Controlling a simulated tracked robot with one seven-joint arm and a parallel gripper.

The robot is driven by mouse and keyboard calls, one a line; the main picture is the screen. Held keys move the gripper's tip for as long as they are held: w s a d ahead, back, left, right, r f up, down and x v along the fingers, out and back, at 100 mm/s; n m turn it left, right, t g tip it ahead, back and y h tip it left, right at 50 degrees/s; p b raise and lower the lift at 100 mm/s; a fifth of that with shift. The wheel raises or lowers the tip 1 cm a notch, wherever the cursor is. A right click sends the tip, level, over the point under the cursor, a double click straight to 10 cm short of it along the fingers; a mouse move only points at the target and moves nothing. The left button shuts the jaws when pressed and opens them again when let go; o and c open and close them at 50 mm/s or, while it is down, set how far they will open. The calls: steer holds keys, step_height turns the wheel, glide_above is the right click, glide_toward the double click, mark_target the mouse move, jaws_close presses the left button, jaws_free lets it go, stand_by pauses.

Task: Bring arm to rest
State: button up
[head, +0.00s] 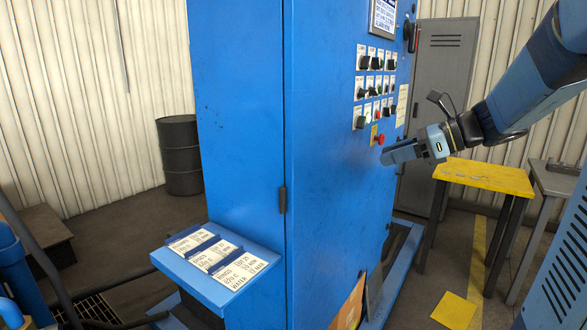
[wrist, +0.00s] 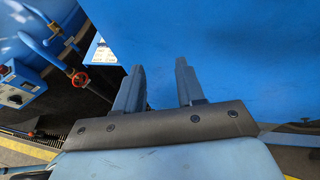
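My arm (head: 530,85) reaches in from the right in the head view. My gripper (head: 386,157) is in front of the blue control cabinet (head: 240,130), just below its red button (head: 380,140). In the head view I cannot tell whether it touches the cabinet. In the wrist view my gripper (wrist: 160,66) shows two grey fingers standing apart with nothing between them. It is open and empty, with the blue surface beyond the fingertips.
The cabinet carries several black knobs (head: 364,62) and a screen (head: 383,15). A shelf (head: 222,290) with written cards juts from it. A yellow-topped table (head: 485,175) and grey locker (head: 440,70) stand right. A dark barrel (head: 180,155) stands left. Red valve handles (wrist: 80,79) show in the wrist view.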

steer(key=s+f+n+h, duration=0.3)
steer(key=s+n+h, duration=0.2)
steer(key=s+n, duration=0.4)
steer(key=s+f+n+h, duration=0.3)
steer(key=s+n+h, duration=0.3)
steer(key=s+n, duration=0.4)
steer(key=n, duration=0.3)
steer(key=shift+s+d+f+h, duration=0.15)
steer(key=shift+s+d+h, duration=0.05)
steer(key=shift+d+h, duration=0.15)
